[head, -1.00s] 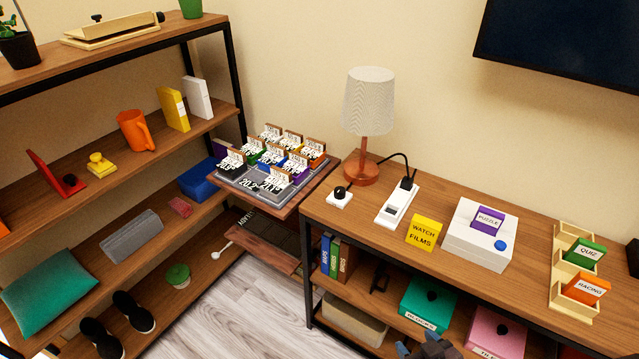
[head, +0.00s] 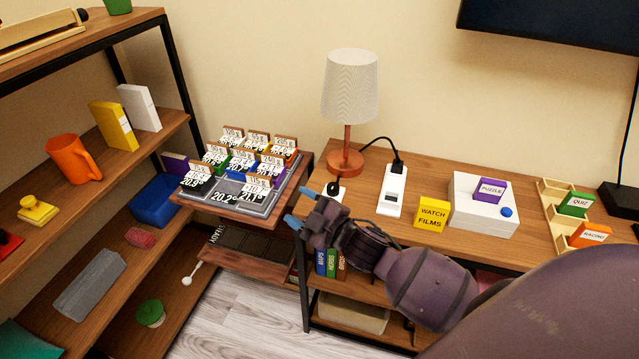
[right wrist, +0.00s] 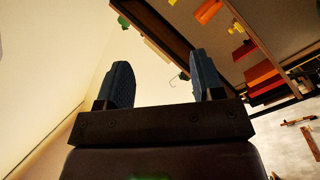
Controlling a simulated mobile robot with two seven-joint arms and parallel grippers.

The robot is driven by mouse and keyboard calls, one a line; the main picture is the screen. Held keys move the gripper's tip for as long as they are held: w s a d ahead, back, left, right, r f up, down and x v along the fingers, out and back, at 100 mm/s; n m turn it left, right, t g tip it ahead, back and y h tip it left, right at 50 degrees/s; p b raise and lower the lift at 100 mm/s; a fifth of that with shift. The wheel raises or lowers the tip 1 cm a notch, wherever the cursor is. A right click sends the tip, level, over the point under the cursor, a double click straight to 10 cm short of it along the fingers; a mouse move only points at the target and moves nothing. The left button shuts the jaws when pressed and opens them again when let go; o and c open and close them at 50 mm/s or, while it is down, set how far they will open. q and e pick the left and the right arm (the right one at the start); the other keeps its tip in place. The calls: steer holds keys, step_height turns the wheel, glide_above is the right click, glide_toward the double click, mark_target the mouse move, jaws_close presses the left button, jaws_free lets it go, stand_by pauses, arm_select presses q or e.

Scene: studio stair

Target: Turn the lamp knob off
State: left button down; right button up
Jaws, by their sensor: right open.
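The lamp (head: 350,88) has a pale ribbed shade and a copper-coloured stem and base, standing at the back left of the wooden sideboard. A small white plate with a black knob (head: 333,188) sits in front of it near the sideboard's left end. My right gripper (head: 300,207) is open and empty, its blue fingertips just left of and nearer than the knob, apart from it as far as I can tell. In the right wrist view its two fingers (right wrist: 162,82) are spread with nothing between them; the knob does not show there. My left gripper is out of view.
A white power strip (head: 390,190) with a black plug and cord lies right of the knob. A yellow "watch films" block (head: 432,214) and a white box (head: 468,210) stand farther right. A grey tray (head: 225,188) with several cards is left of the gripper.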

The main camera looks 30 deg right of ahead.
steer(key=w+a+r+n+g+y+b, duration=0.1)
steer(key=w+a+r+n+g+y, duration=0.3)
steer(key=n, duration=0.8)
steer(key=w+a+r+n+g+y+b, duration=0.1)
steer(key=w+a+r+n+g+y, duration=0.35)
steer(key=n, duration=0.75)
steer(key=n+g+h+b, duration=0.2)
steer(key=n+g+h, duration=0.7)
steer(key=n+h, duration=0.45)
glide_toward(334, 186)
steer(key=shift+m+h, duration=0.25)
steer(key=shift+h, duration=0.05)
steer(key=f, duration=0.8)
steer(key=shift+s+a+f+b, duration=0.15)
steer(key=shift+a+b, duration=0.1)
steer(key=shift+b, duration=0.15)
steer(key=shift+f, duration=0.5)
